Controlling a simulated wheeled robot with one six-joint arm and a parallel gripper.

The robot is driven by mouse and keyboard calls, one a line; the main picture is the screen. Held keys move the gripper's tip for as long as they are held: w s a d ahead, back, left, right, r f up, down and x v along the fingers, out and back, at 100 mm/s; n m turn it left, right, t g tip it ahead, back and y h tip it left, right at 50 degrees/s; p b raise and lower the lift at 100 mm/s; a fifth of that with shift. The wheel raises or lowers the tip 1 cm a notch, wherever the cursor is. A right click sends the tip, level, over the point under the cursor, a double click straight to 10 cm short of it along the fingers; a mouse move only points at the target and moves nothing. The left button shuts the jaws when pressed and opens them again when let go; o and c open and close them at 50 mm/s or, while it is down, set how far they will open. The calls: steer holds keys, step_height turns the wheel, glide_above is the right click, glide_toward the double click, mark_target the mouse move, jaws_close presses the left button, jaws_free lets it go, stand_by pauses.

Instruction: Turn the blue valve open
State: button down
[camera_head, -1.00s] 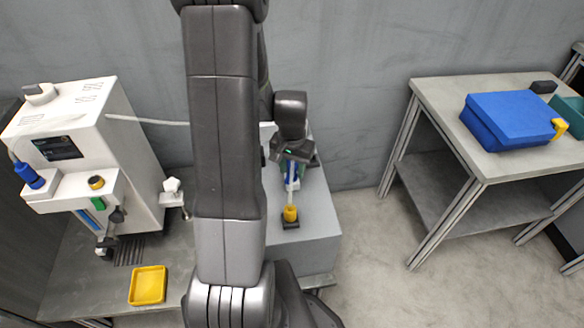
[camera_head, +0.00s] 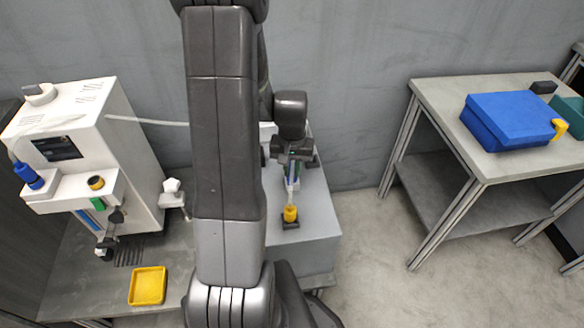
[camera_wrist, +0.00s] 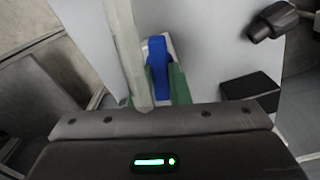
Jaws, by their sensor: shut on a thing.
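The blue valve handle (camera_wrist: 158,70) stands just beyond the edge of my gripper in the wrist view, on a green body (camera_wrist: 178,88). A pale grey bar (camera_wrist: 124,50) runs beside it on the left. In the head view my gripper (camera_head: 292,158) is over the valve on the grey box (camera_head: 308,205), and only a little blue shows below it. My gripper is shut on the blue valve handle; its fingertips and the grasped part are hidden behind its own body.
A yellow-capped part (camera_head: 290,213) stands just in front of my gripper. A white machine (camera_head: 92,155) and a yellow tray (camera_head: 147,286) are at left. A blue case (camera_head: 510,120) lies on the right table (camera_head: 440,98). Open floor lies between.

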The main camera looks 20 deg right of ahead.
mark_target(292, 172)
steer(key=shift+n, duration=1.6)
steer(key=c, duration=1.4)
jaws_free()
steer(key=shift+o, duration=0.2)
step_height(292, 172, up, 14)
steer(key=p, duration=0.2)
steer(key=shift+f, duration=0.2)
